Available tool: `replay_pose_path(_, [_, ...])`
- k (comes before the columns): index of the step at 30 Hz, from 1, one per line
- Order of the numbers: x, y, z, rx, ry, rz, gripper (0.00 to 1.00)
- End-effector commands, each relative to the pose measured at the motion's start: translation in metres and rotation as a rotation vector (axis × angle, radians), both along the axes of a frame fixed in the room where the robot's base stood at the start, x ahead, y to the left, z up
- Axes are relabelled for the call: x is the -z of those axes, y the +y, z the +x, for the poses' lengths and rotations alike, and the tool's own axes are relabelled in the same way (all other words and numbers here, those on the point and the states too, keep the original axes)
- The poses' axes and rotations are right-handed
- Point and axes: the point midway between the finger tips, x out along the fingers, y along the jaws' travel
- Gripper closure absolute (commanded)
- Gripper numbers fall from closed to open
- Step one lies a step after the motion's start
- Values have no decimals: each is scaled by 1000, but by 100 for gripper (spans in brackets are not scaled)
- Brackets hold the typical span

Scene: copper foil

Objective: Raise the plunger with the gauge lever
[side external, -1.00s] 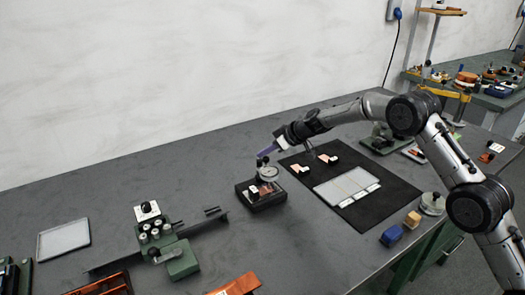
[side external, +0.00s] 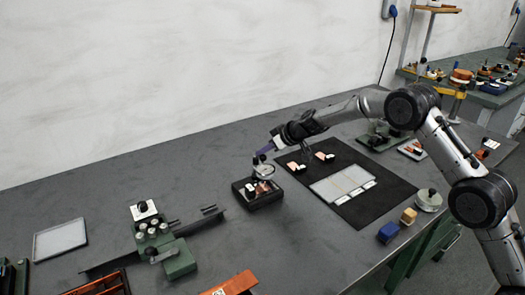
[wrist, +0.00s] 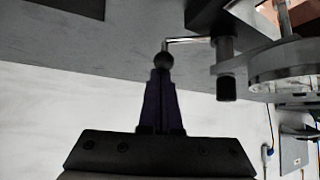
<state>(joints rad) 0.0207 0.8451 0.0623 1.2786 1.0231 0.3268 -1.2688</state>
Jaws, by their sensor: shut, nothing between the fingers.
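The dial gauge (side external: 263,171) stands over a dark base block (side external: 246,196) near the middle of the bench. In the wrist view its round silver body (wrist: 287,72) is at the upper right. A thin bent lever (wrist: 188,41) runs left from the gauge's stem and ends in a dark ball knob (wrist: 163,60). My gripper (side external: 264,152) reaches in from the upper right with purple fingers. In the wrist view the fingers (wrist: 160,78) are shut, with their tips right at the ball. I cannot tell whether they touch it. The plunger's tip is not clear.
A black mat (side external: 385,199) with a pale panel (side external: 342,184) lies to the right. A green fixture (side external: 180,262) on a dark rail stands to the left, near a grey tray (side external: 60,240).

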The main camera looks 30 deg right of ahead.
Motion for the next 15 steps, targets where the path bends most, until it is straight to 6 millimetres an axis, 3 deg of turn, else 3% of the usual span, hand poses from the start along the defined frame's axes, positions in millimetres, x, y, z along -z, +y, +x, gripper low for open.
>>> replay_pose_path(15, [1, -11, -19, 130, 3, 0, 100])
